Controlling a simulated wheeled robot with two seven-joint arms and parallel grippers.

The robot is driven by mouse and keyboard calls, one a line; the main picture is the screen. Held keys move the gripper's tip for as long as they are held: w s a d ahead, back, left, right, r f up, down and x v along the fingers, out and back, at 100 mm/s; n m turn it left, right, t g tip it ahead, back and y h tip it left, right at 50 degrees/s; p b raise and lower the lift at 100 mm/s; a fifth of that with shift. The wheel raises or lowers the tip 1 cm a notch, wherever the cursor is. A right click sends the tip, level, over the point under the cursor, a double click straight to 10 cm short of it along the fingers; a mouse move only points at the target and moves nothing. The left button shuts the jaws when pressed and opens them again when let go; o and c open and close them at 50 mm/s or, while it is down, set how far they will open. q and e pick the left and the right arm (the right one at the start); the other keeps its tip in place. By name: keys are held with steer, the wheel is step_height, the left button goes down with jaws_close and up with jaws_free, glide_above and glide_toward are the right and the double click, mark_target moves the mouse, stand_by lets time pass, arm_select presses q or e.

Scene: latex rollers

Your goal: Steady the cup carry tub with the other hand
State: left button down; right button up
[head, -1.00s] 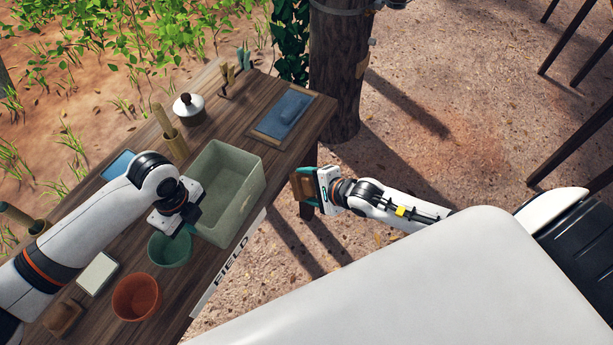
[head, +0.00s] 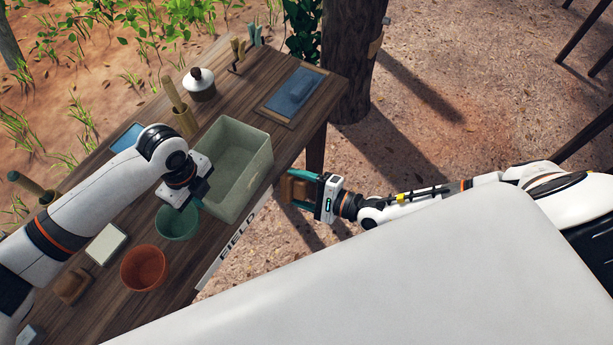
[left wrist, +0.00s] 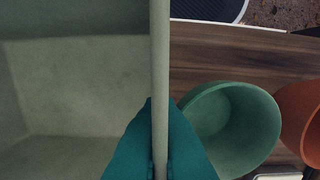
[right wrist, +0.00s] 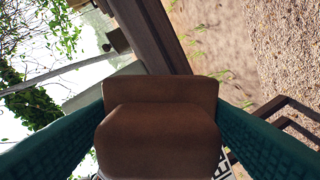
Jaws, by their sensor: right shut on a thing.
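The grey-green, open, rectangular tub (head: 262,165) stands upright on the wooden table and looks empty. My left gripper (head: 196,190) is at its near-left wall. In the left wrist view, the teal fingers (left wrist: 160,150) close on both sides of the tub's rim (left wrist: 160,60). My right gripper (head: 302,190) is shut on a brown block (right wrist: 158,135), held in the air off the table's front edge, right of the tub and apart from it. A green cup (head: 177,222) stands just beside the tub, partly under my left gripper. A terracotta cup (head: 144,268) stands nearer.
On the table are a dark-blue tray (head: 292,95), a white-lidded jar (head: 200,84), a wooden holder with a stick (head: 185,120), a pale pad (head: 106,244) and a brown block (head: 72,286). A tree trunk (head: 353,60) stands behind the table.

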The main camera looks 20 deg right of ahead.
steer(key=m+t, duration=0.1)
steer(key=t, duration=0.1)
glide_toward(250, 181)
steer(key=d+f, duration=0.1)
steer(key=d, duration=0.1)
steer(key=shift+s+a+r+x, duration=0.1)
steer(key=shift+a+x, duration=0.05)
steer(key=shift+x, duration=0.75)
steer(key=shift+s+a+r+x, duration=0.1)
steer(key=shift+s+a+x, duration=0.1)
steer(key=shift+x, duration=0.7)
steer(key=shift+s+a+r+x, duration=0.1)
steer(key=shift+a+x, duration=0.05)
steer(key=shift+x, duration=0.75)
steer(key=shift+x, duration=0.95)
steer(key=shift+w+d, duration=0.5)
steer(key=shift+d, duration=0.25)
steer(key=shift+w+d, duration=0.55)
steer(key=shift+d, duration=0.2)
steer(key=shift+w+a, duration=0.1)
steer(key=shift+s+a, duration=0.5)
steer(key=shift+a, duration=0.3)
steer(key=shift+s+a, duration=0.5)
steer(key=shift+a, duration=0.35)
